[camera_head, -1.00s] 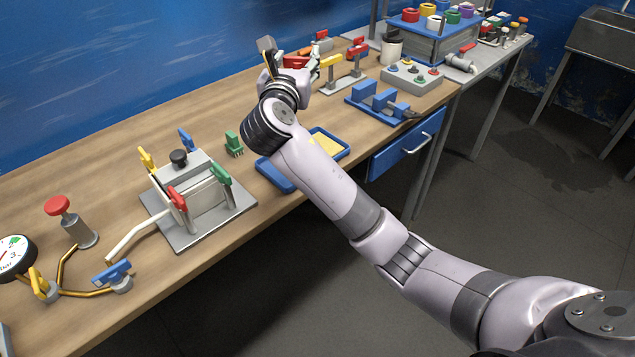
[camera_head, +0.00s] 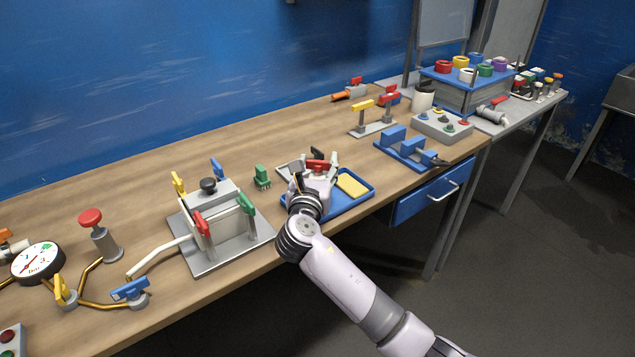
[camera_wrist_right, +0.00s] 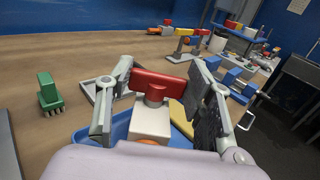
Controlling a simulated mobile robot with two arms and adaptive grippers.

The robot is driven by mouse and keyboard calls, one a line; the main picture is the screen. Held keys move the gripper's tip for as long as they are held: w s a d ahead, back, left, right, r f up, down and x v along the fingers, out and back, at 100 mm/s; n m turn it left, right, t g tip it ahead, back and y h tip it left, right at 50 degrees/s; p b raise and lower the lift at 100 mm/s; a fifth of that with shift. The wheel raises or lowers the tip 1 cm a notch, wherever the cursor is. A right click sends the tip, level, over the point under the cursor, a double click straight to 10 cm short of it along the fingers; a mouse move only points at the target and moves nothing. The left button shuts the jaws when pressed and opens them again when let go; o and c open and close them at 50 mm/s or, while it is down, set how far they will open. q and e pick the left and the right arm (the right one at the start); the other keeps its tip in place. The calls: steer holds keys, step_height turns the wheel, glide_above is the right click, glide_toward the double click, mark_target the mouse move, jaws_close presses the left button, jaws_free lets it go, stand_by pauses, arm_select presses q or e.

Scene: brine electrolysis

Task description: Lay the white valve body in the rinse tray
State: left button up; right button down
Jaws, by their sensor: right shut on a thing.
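The white valve body (camera_wrist_right: 151,122) has a red handle on top and a bit of orange at its lower end. My right gripper (camera_wrist_right: 160,95) is shut on it, with one finger on each side. In the head view the right gripper (camera_head: 318,170) is over the left part of the blue rinse tray (camera_head: 368,199), and the red handle (camera_head: 318,165) shows between the fingers. The valve looks upright in the wrist view. Its underside is hidden, so I cannot tell whether it touches the tray. My left gripper is not in view.
A yellow sponge (camera_head: 352,185) lies in the tray's right part. A blue fixture (camera_head: 405,147) is to the right. The bench behind is mostly clear.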

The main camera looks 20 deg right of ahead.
step_height(320, 180, down, 4)
steer(key=shift+f, duration=0.1)
steer(key=shift+f, duration=0.1)
steer(key=c, duration=0.7)
jaws_free()
steer(key=shift+f+b, duration=0.15)
steer(key=shift+b, duration=0.15)
steer(key=shift+c, duration=0.2)
steer(key=shift+r, duration=0.25)
steer(key=v, duration=1.2)
